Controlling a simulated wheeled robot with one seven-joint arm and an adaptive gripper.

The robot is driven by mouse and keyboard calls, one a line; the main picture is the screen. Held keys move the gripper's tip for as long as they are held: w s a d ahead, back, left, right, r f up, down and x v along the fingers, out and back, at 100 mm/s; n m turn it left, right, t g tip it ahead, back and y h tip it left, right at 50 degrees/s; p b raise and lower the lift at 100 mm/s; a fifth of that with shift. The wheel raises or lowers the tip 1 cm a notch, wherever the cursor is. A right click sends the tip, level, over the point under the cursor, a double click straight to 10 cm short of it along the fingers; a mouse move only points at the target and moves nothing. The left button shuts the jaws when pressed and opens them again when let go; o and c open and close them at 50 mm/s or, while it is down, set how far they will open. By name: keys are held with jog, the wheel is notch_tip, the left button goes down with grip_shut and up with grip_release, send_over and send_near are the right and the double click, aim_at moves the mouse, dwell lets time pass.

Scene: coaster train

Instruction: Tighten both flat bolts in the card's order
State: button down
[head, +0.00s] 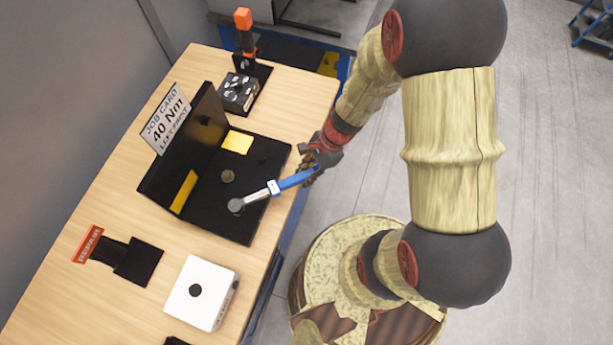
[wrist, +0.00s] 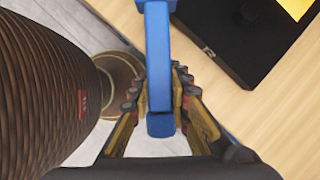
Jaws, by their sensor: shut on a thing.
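My gripper (head: 316,165) is shut on the blue handle of a torque wrench (head: 290,182); the handle also shows between the fingers in the wrist view (wrist: 158,60). The wrench's round head (head: 236,205) is over the near part of the black plate (head: 226,222), where one flat bolt may be hidden under it; I cannot tell whether it is seated. Another bolt (head: 228,176) stands uncovered on the plate, further back. The job card (head: 166,118) behind the upright black panel reads "40 Nm" and a last line that looks like "LEFT FIRST".
A white box (head: 201,293) with a black round top spot stands at the front. A red "REPAIR" sign (head: 88,244) with a black pad is at the left. A dark device (head: 239,92) and an orange-topped post (head: 243,20) stand at the back. Bare wood lies between them.

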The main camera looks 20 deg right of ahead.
jog(key=shift+w, duration=0.2)
jog(key=shift+r, duration=0.15)
jog(key=shift+r+p, duration=2)
jog(key=shift+r, duration=0.3)
dwell(1.9)
